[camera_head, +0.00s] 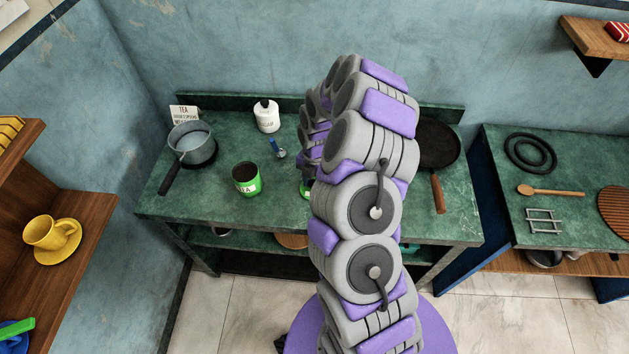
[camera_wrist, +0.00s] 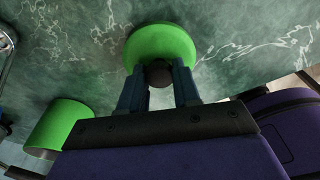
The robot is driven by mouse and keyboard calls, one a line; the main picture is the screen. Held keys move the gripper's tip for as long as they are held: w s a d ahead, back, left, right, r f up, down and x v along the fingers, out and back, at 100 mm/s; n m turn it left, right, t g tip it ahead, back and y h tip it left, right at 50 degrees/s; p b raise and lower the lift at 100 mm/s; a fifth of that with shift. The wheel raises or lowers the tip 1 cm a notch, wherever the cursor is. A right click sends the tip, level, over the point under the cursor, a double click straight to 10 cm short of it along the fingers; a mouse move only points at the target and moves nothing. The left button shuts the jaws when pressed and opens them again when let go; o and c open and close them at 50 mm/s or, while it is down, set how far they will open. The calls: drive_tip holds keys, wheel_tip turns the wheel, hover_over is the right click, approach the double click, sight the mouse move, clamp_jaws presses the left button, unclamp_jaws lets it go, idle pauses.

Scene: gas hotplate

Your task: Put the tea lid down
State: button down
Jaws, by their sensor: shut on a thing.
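The tea lid (camera_wrist: 160,42) is a green disc with a dark knob. In the wrist view my gripper (camera_wrist: 158,80) is shut on the knob, with a finger on each side. The lid is over the green marbled counter (camera_wrist: 235,45); I cannot tell whether it touches it. In the head view a green sliver of the lid (camera_head: 305,190) shows beside my arm, which hides my gripper. The green tea tin (camera_head: 246,178) stands open on the counter to the left, apart from the lid. The tin also shows at the left in the wrist view (camera_wrist: 62,125).
A pot (camera_head: 193,148) stands at the counter's left, near a tea sign (camera_head: 184,114). A dark pan (camera_head: 438,150) lies to the right. Bare counter separates tin and lid.

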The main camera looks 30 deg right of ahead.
drive_tip(key=c, duration=0.8)
unclamp_jaws()
drive_tip(key=a, duration=0.3)
drive_tip(key=shift+a+r+h, duration=0.2)
drive_tip(key=shift+a+h, duration=0.1)
drive_tip(key=shift+a, duration=0.05)
drive_tip(key=d, duration=0.3)
drive_tip(key=shift+d+f, duration=0.15)
drive_tip(key=shift+d+r, duration=0.2)
drive_tip(key=shift+d, duration=0.05)
wheel_tip(320, 180, up, 7)
drive_tip(key=a+p, duration=0.1)
drive_tip(key=a, duration=0.2)
wheel_tip(320, 180, up, 6)
hover_over(303, 194)
drive_tip(key=w+d, duration=0.1)
drive_tip(key=d, duration=0.2)
drive_tip(key=s+a+r+m, duration=0.8)
drive_tip(key=s+a+r, duration=0.1)
drive_tip(key=a+r, duration=0.4)
drive_tip(key=s+a+r+m, duration=0.1)
drive_tip(key=s+r+m, duration=0.1)
drive_tip(key=s+m, duration=0.6)
drive_tip(key=s+a+r+m+g, duration=0.1)
drive_tip(key=s+r+m, duration=0.1)
drive_tip(key=s+m, duration=0.6)
drive_tip(key=shift+s+a+r+m+h+p, duration=0.3)
drive_tip(key=shift+s+a+h+p, duration=0.1)
drive_tip(key=shift+s, duration=3.45)
